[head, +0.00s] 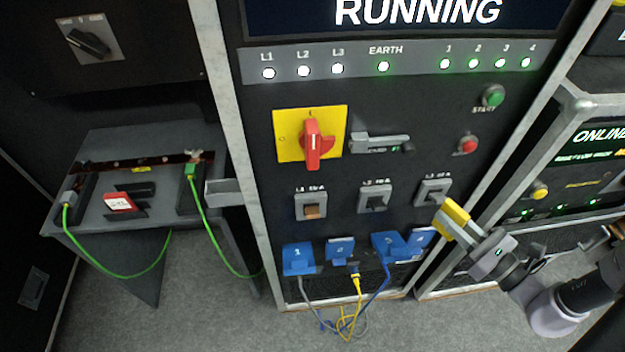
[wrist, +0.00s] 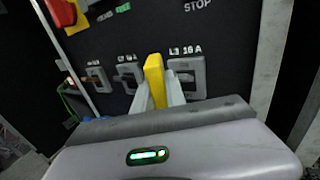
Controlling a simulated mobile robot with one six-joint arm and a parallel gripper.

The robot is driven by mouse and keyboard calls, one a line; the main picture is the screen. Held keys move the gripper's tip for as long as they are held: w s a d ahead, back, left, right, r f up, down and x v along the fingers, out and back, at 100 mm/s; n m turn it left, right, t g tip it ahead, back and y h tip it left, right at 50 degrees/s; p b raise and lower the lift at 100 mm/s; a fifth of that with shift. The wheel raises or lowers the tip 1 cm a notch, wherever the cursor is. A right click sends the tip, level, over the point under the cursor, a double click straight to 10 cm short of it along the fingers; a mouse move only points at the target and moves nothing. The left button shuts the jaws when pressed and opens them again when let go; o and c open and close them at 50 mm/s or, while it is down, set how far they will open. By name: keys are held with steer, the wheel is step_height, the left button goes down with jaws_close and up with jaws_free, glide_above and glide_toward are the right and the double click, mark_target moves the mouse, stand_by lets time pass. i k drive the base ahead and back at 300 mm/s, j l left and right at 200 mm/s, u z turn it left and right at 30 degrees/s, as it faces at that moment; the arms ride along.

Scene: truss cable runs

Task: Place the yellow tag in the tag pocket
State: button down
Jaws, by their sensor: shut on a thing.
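My gripper (head: 462,229) is shut on the yellow tag (head: 451,214). The tag is a yellow block that sticks out past the fingertips. In the wrist view the tag (wrist: 154,78) stands upright between the two pale fingers of my gripper (wrist: 158,98). It is in front of the dark panel, just left of the L3 16 A switch (wrist: 188,76). In the head view it is below and right of that switch. I cannot tell whether it touches the panel. A small grey open bracket (head: 222,192) on the cabinet's left edge may be the tag pocket; no label shows.
The panel has a red rotary handle (head: 313,140) on a yellow plate, a grey latch (head: 380,143) and blue sockets (head: 298,260) with hanging cables. A side shelf (head: 150,140) at left holds a red tag (head: 119,202) and green leads. Another cabinet (head: 560,180) stands at right.

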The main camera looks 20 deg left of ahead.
mark_target(230, 198)
steer(key=k+j+u, duration=0.15)
steer(key=j+u, duration=0.15)
steer(key=j, duration=0.3)
steer(key=k+j+u, duration=0.1)
steer(key=j+u, duration=0.2)
steer(key=j, duration=0.3)
steer(key=j+u, duration=0.25)
steer(key=j, duration=0.35)
